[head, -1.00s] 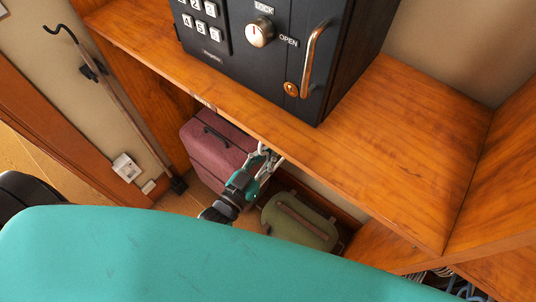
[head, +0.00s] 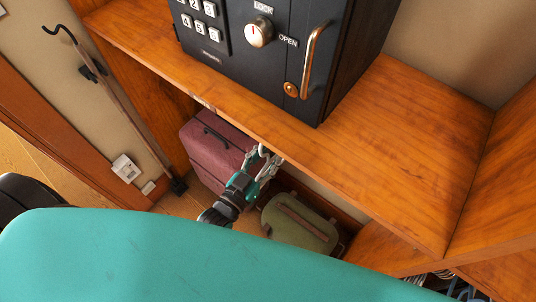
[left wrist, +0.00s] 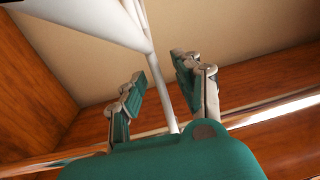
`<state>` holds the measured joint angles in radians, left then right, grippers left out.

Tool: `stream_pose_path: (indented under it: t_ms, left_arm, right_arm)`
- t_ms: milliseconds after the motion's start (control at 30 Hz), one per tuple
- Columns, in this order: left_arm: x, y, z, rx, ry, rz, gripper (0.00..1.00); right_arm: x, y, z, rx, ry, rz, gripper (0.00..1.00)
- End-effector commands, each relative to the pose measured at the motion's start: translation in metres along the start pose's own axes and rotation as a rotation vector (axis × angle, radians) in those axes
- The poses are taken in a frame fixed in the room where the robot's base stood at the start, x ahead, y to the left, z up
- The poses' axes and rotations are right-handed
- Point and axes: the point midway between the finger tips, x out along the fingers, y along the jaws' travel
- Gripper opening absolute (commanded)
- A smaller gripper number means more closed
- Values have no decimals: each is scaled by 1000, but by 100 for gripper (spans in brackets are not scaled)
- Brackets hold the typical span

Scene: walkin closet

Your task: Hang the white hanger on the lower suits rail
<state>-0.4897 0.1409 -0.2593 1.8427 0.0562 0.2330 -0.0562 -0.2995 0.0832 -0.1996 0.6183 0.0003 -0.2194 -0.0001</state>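In the left wrist view the white hanger (left wrist: 85,20) fills the upper left, close to the camera. A thin white part of it runs down between the two fingers and behind the gripper body. My left gripper (left wrist: 160,68) is open, with a visible gap beside this white part. A shiny rail (left wrist: 275,108) crosses low behind the gripper. In the head view my left gripper (head: 264,160) reaches in from the lower left, just below the front edge of the shelf. The hanger cannot be made out there. My right gripper is not in view.
A wooden shelf (head: 400,150) carries a black safe (head: 270,60). Below it stand a maroon suitcase (head: 205,150) and an olive bag (head: 298,225). A hooked pole (head: 125,115) leans at the left.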

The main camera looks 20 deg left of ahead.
Motion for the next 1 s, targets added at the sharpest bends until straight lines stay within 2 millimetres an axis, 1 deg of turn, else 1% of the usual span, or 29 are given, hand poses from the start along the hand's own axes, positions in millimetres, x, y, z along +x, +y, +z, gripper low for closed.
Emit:
stream_pose_path:
  t_ms: [67, 167, 400, 500, 600, 700, 800, 1000]
  left_arm:
    - [-6, 0, 1, 0, -2, 0, 33]
    - [-20, 0, 2, 0, -5, 0, 33]
    - [-72, 0, 2, 0, -7, 1, 33]
    - [-91, 0, 1, 0, -4, 0, 33]
    - [-105, 0, 1, 0, -3, 0, 33]
    - [-114, 0, 1, 0, -2, 0, 33]
    - [-119, 0, 0, 0, 0, 0, 33]
    - [-119, 0, 0, 0, 0, 0, 33]
  right_arm:
    - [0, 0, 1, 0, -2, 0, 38]
    - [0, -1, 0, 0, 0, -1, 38]
    - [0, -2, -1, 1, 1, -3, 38]
    - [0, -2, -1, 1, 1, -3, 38]
    - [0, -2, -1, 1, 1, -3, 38]
    - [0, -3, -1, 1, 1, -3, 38]
    - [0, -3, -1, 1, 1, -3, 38]
    - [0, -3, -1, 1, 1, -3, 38]
